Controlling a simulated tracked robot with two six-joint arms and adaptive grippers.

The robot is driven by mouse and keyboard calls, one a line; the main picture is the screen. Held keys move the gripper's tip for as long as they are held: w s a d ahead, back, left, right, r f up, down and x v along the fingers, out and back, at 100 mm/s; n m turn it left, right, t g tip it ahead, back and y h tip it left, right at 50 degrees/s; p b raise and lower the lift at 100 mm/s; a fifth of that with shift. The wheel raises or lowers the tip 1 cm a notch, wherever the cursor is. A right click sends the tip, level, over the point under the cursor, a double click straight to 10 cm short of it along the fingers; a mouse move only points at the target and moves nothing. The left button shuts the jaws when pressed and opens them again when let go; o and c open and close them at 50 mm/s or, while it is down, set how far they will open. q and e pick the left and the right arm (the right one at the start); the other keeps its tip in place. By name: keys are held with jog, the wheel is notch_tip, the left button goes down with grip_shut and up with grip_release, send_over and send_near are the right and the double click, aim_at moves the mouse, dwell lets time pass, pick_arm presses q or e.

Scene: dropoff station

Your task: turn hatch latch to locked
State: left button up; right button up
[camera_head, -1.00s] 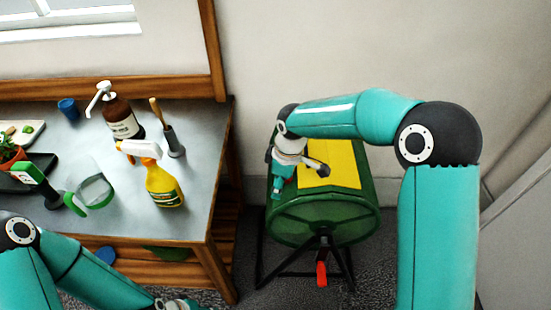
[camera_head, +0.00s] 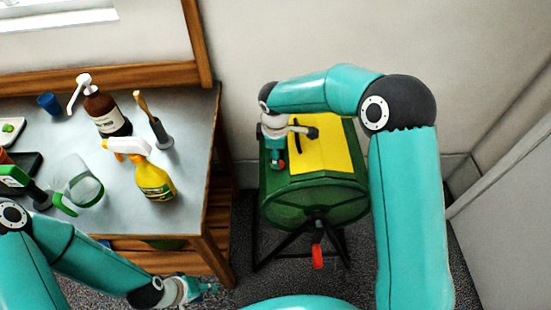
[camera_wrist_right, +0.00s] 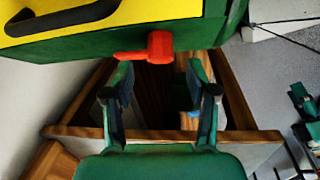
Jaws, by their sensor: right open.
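The green drum (camera_head: 312,205) has a yellow hatch (camera_head: 325,150) with a black handle, which also shows in the right wrist view (camera_wrist_right: 65,18). The red hatch latch (camera_wrist_right: 150,48) sits on the drum's green side, its thin arm pointing left in the right wrist view. My right gripper (camera_wrist_right: 160,78) is open and empty, its two fingertips just short of the latch, on either side of it. In the head view my right gripper (camera_head: 277,157) is at the drum's left side, with a bit of red beside it. My left gripper (camera_head: 200,289) is low, left of the drum; its fingers are too small to judge.
The drum stands on a black frame with a red crank grip (camera_head: 317,257). A workbench (camera_head: 190,180) to its left holds a spray bottle (camera_head: 153,178), a pump bottle (camera_head: 105,112), a brush and a clear jug. A wall stands behind the drum.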

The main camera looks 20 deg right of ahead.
jog(key=shift+w+d+f, duration=0.1)
jog(key=shift+w+f, duration=0.05)
jog(key=shift+f, duration=1)
jog(key=shift+w+f, duration=0.1)
jog(key=shift+f, duration=1)
grip_shut()
jog(key=shift+f+b, duration=0.15)
jog(key=shift+b, duration=0.25)
jog(key=m+t+h+b, duration=0.1)
jog(key=m+b, duration=0.1)
jog(key=b, duration=0.5)
jog(key=m+t+h+b, duration=0.1)
jog(key=m+t+b, duration=0.1)
jog(key=b, duration=0.6)
jog(key=f+m+t+h+b, duration=0.1)
jog(key=b, duration=0.7)
jog(key=shift+s+a+m, duration=0.25)
jog(key=shift+a+m, duration=0.1)
jog(key=shift+m, duration=0.05)
jog(key=m+t+h+b, duration=0.1)
jog(key=m+h+b, duration=0.1)
jog(key=b, duration=0.4)
jog(key=m+t+h+b, duration=0.1)
jog(key=m+h+b, duration=0.2)
jog(key=b, duration=0.3)
jog(key=shift+a+m, duration=0.2)
jog(key=shift+m, duration=0.3)
jog(key=shift+r+m+h+b, duration=0.15)
jog(key=shift+m+h+b, duration=1)
jog(key=shift+m, duration=0.25)
